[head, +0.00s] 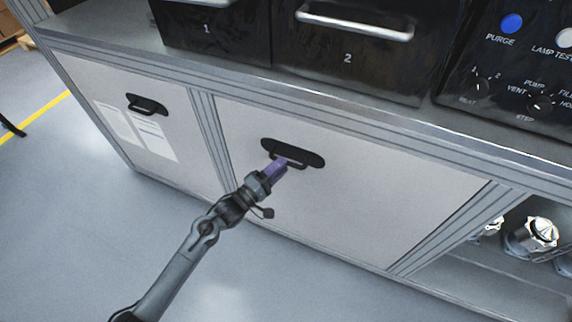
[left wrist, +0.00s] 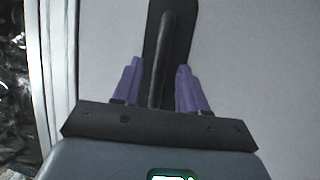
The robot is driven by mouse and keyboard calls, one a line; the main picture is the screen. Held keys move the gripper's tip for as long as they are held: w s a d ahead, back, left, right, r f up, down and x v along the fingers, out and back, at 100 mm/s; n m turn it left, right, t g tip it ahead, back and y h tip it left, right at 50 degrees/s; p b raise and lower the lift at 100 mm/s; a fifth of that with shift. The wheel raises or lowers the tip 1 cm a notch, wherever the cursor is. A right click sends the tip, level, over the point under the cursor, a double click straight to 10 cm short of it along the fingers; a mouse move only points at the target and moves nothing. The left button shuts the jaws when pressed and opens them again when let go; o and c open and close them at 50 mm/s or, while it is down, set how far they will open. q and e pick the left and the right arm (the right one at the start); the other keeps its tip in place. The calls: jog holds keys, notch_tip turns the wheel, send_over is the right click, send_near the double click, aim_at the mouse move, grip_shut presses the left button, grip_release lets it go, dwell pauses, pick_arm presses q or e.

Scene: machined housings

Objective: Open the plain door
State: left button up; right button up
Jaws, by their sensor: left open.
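The plain door (head: 350,190) is the light grey panel in the middle of the cabinet front, without papers on it. It looks shut. Its black handle (head: 293,154) sits near the top edge. My left gripper (head: 283,163) is at this handle with its purple fingers. In the left wrist view the handle bar (left wrist: 163,50) runs between the two open fingers (left wrist: 158,85), with a gap on each side. The fingers partly hide the handle in the head view. My right gripper does not show.
Left of it is a door with papers (head: 140,125) and its own handle (head: 147,104). Drawers 1 (head: 215,30) and 2 (head: 350,45) and a control panel (head: 515,70) are above. An open bay with metal housings (head: 535,234) is at right. The floor in front is clear.

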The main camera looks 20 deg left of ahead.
pick_arm(q)
jog(key=shift+b+x, duration=0.4)
jog(key=shift+x, duration=1.25)
grip_shut()
